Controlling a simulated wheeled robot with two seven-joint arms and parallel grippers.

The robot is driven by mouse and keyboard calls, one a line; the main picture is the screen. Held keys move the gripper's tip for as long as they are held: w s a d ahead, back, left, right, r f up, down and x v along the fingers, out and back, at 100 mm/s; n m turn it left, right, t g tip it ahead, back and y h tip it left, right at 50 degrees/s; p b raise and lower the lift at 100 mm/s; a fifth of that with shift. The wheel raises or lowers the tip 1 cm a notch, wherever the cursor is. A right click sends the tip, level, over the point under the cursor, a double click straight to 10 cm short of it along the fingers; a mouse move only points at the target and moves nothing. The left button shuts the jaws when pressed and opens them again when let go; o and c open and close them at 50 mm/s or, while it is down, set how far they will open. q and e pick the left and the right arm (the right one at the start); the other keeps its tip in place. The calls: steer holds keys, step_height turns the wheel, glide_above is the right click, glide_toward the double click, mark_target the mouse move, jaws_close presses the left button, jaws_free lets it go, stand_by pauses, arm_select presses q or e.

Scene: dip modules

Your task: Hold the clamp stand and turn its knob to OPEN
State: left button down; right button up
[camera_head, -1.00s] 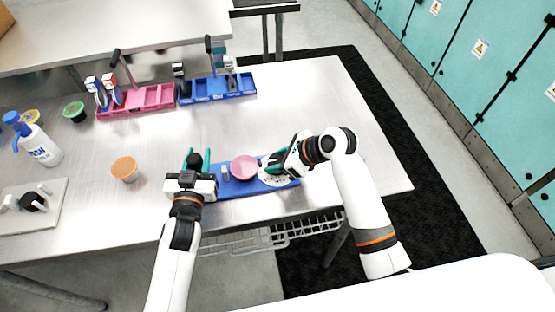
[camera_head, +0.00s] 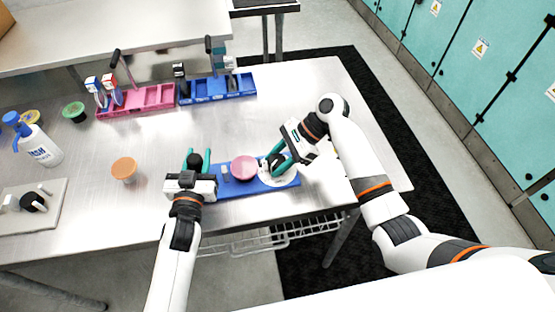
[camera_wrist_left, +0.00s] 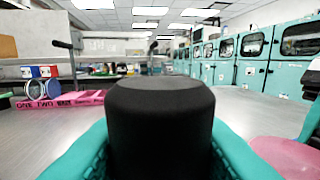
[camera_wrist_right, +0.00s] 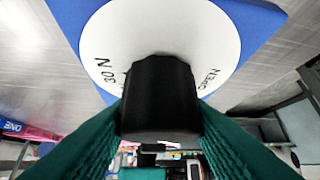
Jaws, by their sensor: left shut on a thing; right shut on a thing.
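The clamp stand has a blue base (camera_head: 230,188), a pink round pad (camera_head: 243,168) and a white dial (camera_head: 291,179). My left gripper (camera_head: 198,163) is shut on the stand's black upright grip (camera_wrist_left: 160,125), at the base's left end. My right gripper (camera_head: 273,160) is shut on the black knob (camera_wrist_right: 160,95) over the dial. In the right wrist view the dial (camera_wrist_right: 160,25) reads "30 N" at left and "OPEN" at right. The knob stands between these marks; which one it points to is hidden.
A pink tray (camera_head: 150,99) and a blue tray (camera_head: 215,88) with modules stand at the back. An orange-lidded cup (camera_head: 124,168), a spray bottle (camera_head: 40,147) and a pale board (camera_head: 50,212) are at left. The table's right side is clear.

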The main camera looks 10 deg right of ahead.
steer(key=n+g+h, duration=0.1)
steer(key=n+g, duration=0.2)
steer(key=n, duration=0.1)
steer(key=shift+n+g, duration=0.3)
steer(key=shift+n+g+h, duration=0.7)
steer(key=shift+n+h, duration=0.05)
steer(key=shift+n, duration=0.5)
steer(key=shift+n+g+h, duration=0.7)
steer(key=shift+n+h, duration=0.05)
steer(key=shift+n, duration=0.5)
steer(key=shift+f, duration=0.1)
steer(key=o, duration=1)
steer(key=v, duration=0.7)
steer(key=shift+w+d+r, duration=0.1)
steer(key=shift+w+r, duration=0.05)
steer(key=shift+r, duration=0.1)
